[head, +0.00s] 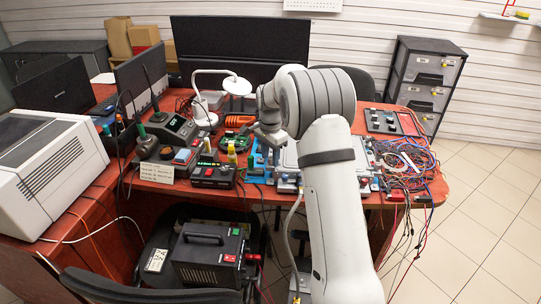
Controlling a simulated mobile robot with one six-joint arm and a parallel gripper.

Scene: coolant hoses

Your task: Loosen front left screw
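A light grey panel-like unit (290,156) lies on the red table, largely hidden behind my arm. Blue fixture parts (259,157) stand at its left side. My gripper (268,138) points down at the unit's left end, close to the blue parts. It is too small and partly covered by my wrist to tell whether its fingers are open or shut, or whether they touch anything. The front left screw is too small to make out. I cannot make out any coolant hose for certain.
A tangle of coloured wires (405,160) covers the table's right end. A white lamp (237,86), a soldering station (172,127) and a black-and-red box (213,175) crowd the left. A black power unit (208,255) and a chair (120,288) stand in front. Floor at right is clear.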

